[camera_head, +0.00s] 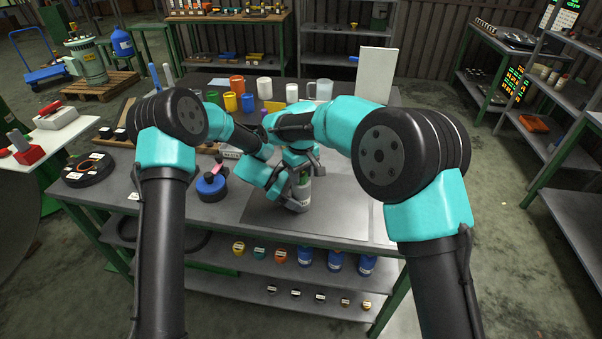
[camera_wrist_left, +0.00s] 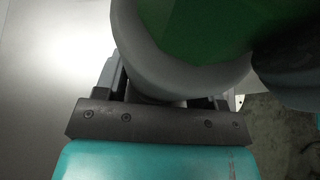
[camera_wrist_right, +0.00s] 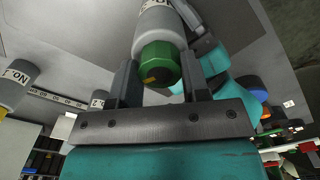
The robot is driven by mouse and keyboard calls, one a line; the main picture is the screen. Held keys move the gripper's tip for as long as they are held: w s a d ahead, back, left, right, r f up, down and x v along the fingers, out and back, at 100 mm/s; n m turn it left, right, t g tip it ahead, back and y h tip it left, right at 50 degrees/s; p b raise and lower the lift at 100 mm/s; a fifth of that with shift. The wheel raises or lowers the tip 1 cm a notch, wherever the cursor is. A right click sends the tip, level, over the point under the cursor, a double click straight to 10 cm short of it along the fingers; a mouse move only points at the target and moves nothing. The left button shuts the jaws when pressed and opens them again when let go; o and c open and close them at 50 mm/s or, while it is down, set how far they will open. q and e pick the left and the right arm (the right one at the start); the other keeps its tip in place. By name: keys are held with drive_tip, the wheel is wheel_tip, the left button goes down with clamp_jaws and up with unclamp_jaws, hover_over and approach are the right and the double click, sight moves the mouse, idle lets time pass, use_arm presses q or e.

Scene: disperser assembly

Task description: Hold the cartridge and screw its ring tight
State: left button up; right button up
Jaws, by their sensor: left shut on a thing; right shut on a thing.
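The cartridge (camera_head: 299,197) is a grey cylinder with a label, standing upright on the table mat. Its green ring (camera_wrist_right: 158,60) is at the top end and is faceted. My left gripper (camera_head: 286,192) is low at the cartridge and shut on its grey body; in the left wrist view the ring (camera_wrist_left: 200,25) fills the upper part above a grey rim. My right gripper (camera_wrist_right: 159,85) comes from above, with its fingers on either side of the green ring, shut on it. The fingers partly hide the ring in the head view.
A round blue-and-black tool (camera_head: 211,186) stands left of the grippers. Several mugs, including an orange one (camera_head: 237,84), stand at the back. A white panel (camera_head: 375,74) stands back right. The grey mat (camera_head: 340,212) is clear right of the cartridge.

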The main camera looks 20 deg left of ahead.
sight(301, 174)
drive_tip(key=shift+c, duration=0.2)
drive_tip(key=shift+m, duration=1.5)
drive_tip(key=o, duration=0.9)
wheel_tip(301, 174, up, 12)
drive_tip(key=shift+r, duration=0.1)
